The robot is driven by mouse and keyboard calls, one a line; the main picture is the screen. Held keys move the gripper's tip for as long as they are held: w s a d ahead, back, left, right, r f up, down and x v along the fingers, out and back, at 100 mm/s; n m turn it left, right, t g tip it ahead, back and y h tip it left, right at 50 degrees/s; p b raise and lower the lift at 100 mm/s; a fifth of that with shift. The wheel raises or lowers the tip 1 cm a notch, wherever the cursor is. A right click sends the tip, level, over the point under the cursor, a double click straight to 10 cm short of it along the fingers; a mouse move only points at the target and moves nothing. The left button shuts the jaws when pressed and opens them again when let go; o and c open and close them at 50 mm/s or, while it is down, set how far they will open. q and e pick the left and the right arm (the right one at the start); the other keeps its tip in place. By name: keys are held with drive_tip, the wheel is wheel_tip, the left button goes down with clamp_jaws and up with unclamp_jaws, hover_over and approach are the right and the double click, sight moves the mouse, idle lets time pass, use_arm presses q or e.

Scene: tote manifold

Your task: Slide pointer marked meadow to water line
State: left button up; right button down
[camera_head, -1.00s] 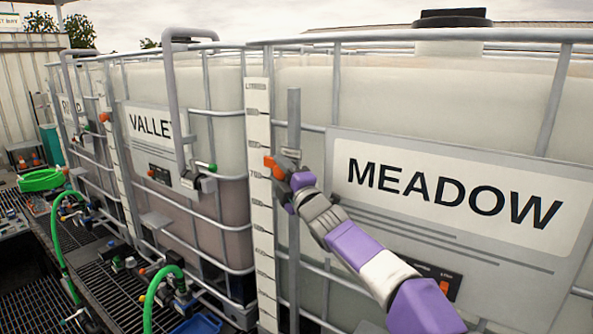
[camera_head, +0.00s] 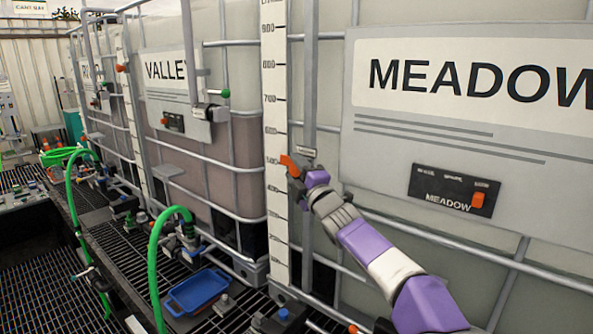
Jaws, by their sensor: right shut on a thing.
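The MEADOW tank (camera_head: 430,212) fills the right side, behind a grey cage with a large sign (camera_head: 455,85). A white scale strip (camera_head: 275,110) runs down its left edge, with a grey vertical rail (camera_head: 309,80) beside it. The orange pointer (camera_head: 287,163) reaches over the scale near the 500 mark. My right gripper (camera_head: 299,171) is shut on the pointer's slider at the rail, and its fingers partly hide it. I cannot make out a clear water line in the MEADOW tank. My left gripper is not in view.
The VALLEY tank (camera_head: 232,150) with pinkish liquid stands to the left. Below are green hoses (camera_head: 158,255), valves and a blue tray (camera_head: 198,290) on dark grating. A black MEADOW switch box (camera_head: 453,190) sits right of my arm.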

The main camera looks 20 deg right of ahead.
wheel_tip(320, 180, down, 11)
drive_tip(key=b, duration=0.9)
drive_tip(key=shift+f+b, duration=0.2)
drive_tip(key=shift+b, duration=0.15)
drive_tip(key=c, duration=0.7)
unclamp_jaws()
drive_tip(key=shift+o, duration=0.2)
drive_tip(key=b+v, duration=0.1)
drive_tip(key=v, duration=0.6)
drive_tip(key=shift+s+b, duration=0.3)
drive_tip(key=shift+b, duration=0.05)
drive_tip(key=shift+r, duration=0.1)
